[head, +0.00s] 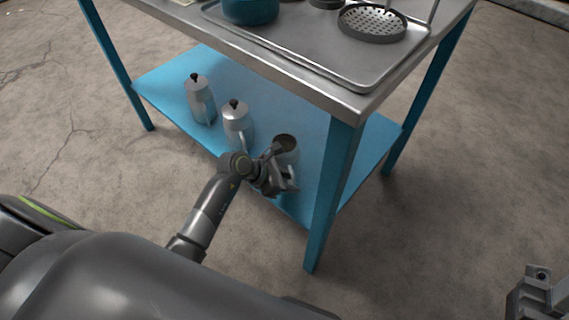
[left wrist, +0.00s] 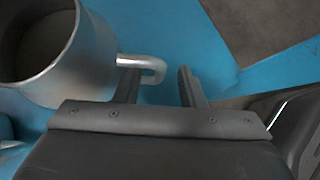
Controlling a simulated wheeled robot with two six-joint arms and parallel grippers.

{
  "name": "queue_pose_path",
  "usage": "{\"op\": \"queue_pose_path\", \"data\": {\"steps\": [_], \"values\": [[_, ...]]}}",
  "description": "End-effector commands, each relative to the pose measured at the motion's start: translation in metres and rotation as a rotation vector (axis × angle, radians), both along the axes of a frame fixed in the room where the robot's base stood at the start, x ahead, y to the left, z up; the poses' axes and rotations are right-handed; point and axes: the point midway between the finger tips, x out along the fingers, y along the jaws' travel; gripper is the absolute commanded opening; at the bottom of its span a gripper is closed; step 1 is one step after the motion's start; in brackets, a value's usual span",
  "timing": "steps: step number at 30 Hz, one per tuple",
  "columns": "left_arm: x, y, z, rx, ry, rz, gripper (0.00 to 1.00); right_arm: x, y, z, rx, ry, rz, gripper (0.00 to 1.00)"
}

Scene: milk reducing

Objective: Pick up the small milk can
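An open, lidless metal milk can (head: 287,142) with a side handle stands on the blue lower shelf (head: 165,80). In the left wrist view the can (left wrist: 90,72) fills the upper left, and its handle (left wrist: 152,64) points right. My left gripper (head: 279,181) is beside the can in the head view and hides part of it. In the left wrist view my left gripper (left wrist: 159,84) is open, with the handle's end at the gap between its fingers; I cannot tell whether they touch. Part of my right gripper (head: 538,296) shows at the lower right corner; its fingers are unclear.
Two lidded metal pots (head: 201,101) (head: 237,122) stand left of the can on the shelf. A blue table leg (head: 330,190) stands close to the right of my left gripper. The steel tabletop (head: 350,101) overhangs the shelf and carries a tray with cookware.

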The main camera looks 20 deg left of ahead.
Motion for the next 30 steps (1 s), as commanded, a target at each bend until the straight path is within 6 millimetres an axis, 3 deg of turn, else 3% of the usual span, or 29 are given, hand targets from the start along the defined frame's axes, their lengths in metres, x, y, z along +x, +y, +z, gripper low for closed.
{"op": "queue_pose_path", "data": {"steps": [9,18,30], "values": [[0.0027,-0.0035,-0.0042,0.000,-0.001,0.001,0.36,-0.0004,-0.0009,-0.0016,0.008,-0.004,0.004,0.36],[0.0026,-0.0032,-0.0042,0.000,-0.001,0.001,0.00,-0.0002,-0.0009,-0.0017,0.008,-0.002,0.004,0.36],[0.0025,-0.0031,-0.0043,0.001,0.000,0.001,0.00,0.0000,-0.0009,-0.0018,0.009,-0.002,0.004,0.36]]}}
